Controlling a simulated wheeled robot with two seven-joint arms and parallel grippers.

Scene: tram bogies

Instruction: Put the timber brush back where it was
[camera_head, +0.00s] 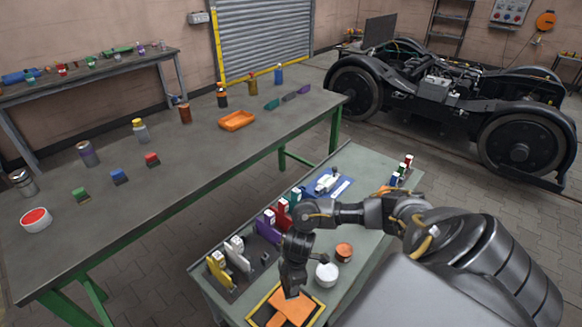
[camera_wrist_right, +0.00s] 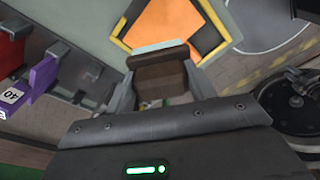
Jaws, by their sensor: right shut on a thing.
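My right gripper (camera_head: 293,290) is above the near end of the small workbench. In the right wrist view the gripper (camera_wrist_right: 160,90) is shut on the timber brush (camera_wrist_right: 160,75), a dark brown block with a pale bristle edge facing away from the palm. Beyond the brush lies an orange panel (camera_wrist_right: 168,28) with a yellow and black border; it also shows under the gripper in the head view (camera_head: 292,310). I cannot tell whether the brush touches it. The brush is hidden or too small to make out in the head view. My left gripper is not in view.
Yellow (camera_head: 218,270), white (camera_head: 237,254), purple (camera_head: 268,226) and red upright holders stand in a row left of the gripper. A white round tub (camera_head: 327,273) and an orange-topped tub (camera_head: 344,252) stand close on its right. A long workbench (camera_head: 180,200) is behind.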

